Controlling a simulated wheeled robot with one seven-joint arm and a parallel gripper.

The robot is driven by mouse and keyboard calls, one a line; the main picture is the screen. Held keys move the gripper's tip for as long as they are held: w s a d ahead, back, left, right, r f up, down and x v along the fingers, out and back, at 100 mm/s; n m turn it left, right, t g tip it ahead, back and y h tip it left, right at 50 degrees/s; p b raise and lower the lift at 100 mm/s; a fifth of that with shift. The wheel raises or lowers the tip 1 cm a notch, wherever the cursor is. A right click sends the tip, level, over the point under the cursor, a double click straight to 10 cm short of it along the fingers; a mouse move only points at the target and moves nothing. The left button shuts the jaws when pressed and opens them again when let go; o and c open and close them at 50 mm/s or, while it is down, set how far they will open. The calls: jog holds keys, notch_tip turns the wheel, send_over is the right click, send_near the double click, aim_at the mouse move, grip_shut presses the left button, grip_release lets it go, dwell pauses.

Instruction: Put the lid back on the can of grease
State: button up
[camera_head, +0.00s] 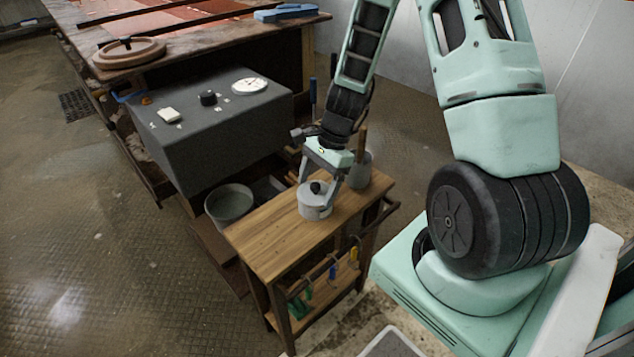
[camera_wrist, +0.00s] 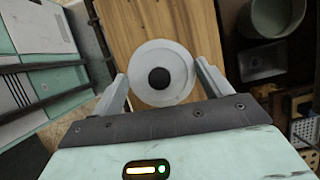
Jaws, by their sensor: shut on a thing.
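The can of grease (camera_head: 316,212) is a squat grey cylinder on the wooden top of a small cart. Its round pale-grey lid (camera_wrist: 160,93), with a black knob in the middle, is directly over the can's mouth. In the wrist view the lid hides the can below it. My gripper (camera_head: 319,190) reaches down from above, one finger on each side of the lid. The wrist view shows my gripper's fingers (camera_wrist: 162,88) against the lid's rim on opposite sides. I cannot tell whether the lid is fully seated.
The wooden cart top (camera_head: 262,236) is clear toward its near left end. A grey pot (camera_head: 361,171) with a wooden handle in it stands close behind the can. A grey bucket (camera_head: 229,203) is left of the cart. A dark grey box (camera_head: 215,125) with small items stands beyond.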

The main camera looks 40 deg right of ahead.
jog(key=o, duration=1)
jog(key=shift+r, duration=0.15)
jog(key=shift+r+p, duration=3.4)
grip_shut()
